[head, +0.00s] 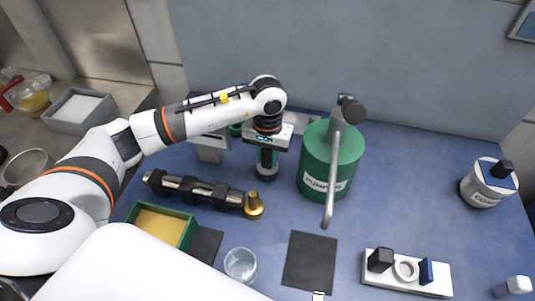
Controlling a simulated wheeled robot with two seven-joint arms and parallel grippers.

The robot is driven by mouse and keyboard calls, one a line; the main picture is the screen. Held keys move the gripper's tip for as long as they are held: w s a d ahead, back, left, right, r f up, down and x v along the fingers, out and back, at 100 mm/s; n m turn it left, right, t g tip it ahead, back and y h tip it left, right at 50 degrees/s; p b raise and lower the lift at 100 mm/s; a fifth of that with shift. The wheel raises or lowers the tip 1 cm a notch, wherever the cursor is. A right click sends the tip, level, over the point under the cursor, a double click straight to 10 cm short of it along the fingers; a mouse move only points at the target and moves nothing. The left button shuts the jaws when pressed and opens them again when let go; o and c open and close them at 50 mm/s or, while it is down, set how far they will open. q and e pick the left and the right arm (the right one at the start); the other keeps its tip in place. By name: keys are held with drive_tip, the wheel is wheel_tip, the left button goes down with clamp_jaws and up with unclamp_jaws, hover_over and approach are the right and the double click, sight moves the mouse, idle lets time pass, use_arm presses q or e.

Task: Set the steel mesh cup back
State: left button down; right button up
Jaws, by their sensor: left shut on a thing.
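My left gripper (267,157) reaches in from the left and points down at the back middle of the blue table, left of the green drum. It is shut on a small grey round thing (267,174), which I take to be the steel mesh cup. The fingers hide most of it, and its mesh is too small to make out. I cannot tell whether its base touches the table. My right gripper is not in view.
The green drum (315,165) with a grey spout stands close right of the gripper. A dark rack with a brass part (254,205) lies in front. A clear glass (240,264), dark mat (310,261), white holder (407,272) and canister (485,185) stand around. The right middle is clear.

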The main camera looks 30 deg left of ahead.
use_arm(q)
drive_tip(key=shift+f, duration=0.25)
drive_tip(key=c, duration=1.1)
unclamp_jaws()
drive_tip(key=shift+o, duration=0.2)
drive_tip(key=shift+r+b, duration=0.4)
drive_tip(key=shift+r, duration=0.15)
wheel_tip(320, 180, up, 10)
drive_tip(key=shift+f+b, duration=0.25)
drive_tip(key=shift+b, duration=0.75)
drive_tip(key=shift+r, duration=0.75)
